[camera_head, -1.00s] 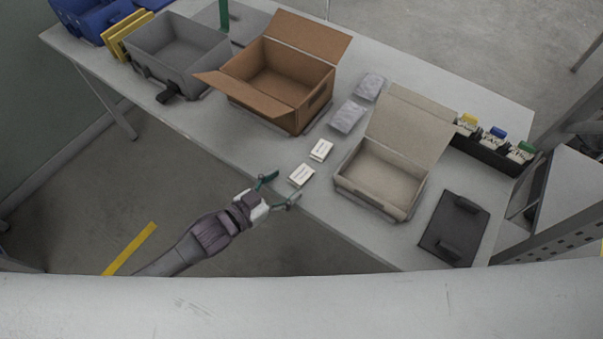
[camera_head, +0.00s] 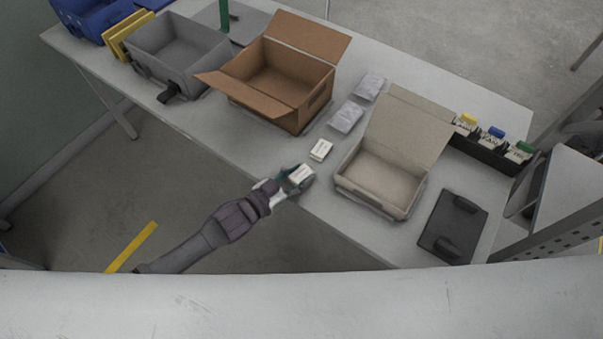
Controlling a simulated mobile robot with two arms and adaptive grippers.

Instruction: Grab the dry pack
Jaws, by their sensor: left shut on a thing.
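Two small white packs with dark print lie near the table's front edge, between the two boxes. The nearer white pack (camera_head: 301,174) is between the fingers of my left gripper (camera_head: 297,178), which is shut on it at the table edge. The farther white pack (camera_head: 320,150) lies free on the table just beyond it. Which white pack is named the dry pack cannot be read. Two grey wrapped packs, one nearer (camera_head: 346,117) and one farther (camera_head: 370,87), lie behind. My right gripper is not in view.
An open brown carton (camera_head: 283,85) stands left of the packs, an open beige box (camera_head: 383,175) right of them. A grey bin (camera_head: 178,52) is at the far left. A black holder (camera_head: 454,228) lies at the right. The table (camera_head: 225,133) is bare before the carton.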

